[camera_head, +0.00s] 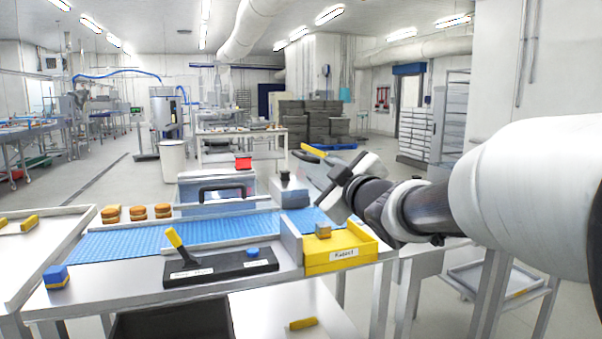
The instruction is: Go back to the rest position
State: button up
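My arm reaches in from the right edge, and my gripper (328,178) is over the right end of the workbench, above and behind the yellow tray. Its white and dark body shows from the side, with grey parts reaching left. The fingertips are not clear, so I cannot tell whether they are open or shut. No held thing can be made out. The yellow tray (318,265) has a white label and a small tan block (323,229) in it. The blue belt (150,241) crosses the bench, with several filled rounds (136,212) by its far left side.
A black holder (215,275) at the front bears a yellow-handled tool (176,243) and a blue knob (252,252). A blue-and-yellow block (56,276) lies front left. A clear bin with a black handle (221,187) and a grey box (291,189) stand behind the belt.

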jog(key=shift+d, duration=0.1)
jog(key=s+d+f+m+g+h, duration=0.2)
jog(key=s+d+f+m, duration=0.15)
jog(key=s, duration=0.35)
jog(key=s+d+f+m+g+h, duration=0.2)
jog(key=s+d+f+m+g, duration=0.1)
jog(key=s+f, duration=0.3)
jog(key=s+d+f+m+g+h, duration=0.2)
jog(key=s+d+f+m, duration=0.15)
jog(key=s, duration=0.45)
jog(key=s+a+f+m+g, duration=0.1)
jog(key=s+f+g, duration=0.1)
jog(key=s+f, duration=0.3)
jog(key=s+a+f+m+g, duration=0.1)
jog(key=s+a+f+g, duration=0.1)
jog(key=s, duration=0.5)
notch_tip(320, 180, up, 27)
jog(key=p, duration=2.7)
jog(key=shift+s+r+g+y+p, duration=0.2)
jog(key=shift+g+y+p, duration=0.1)
jog(key=shift+y, duration=0.1)
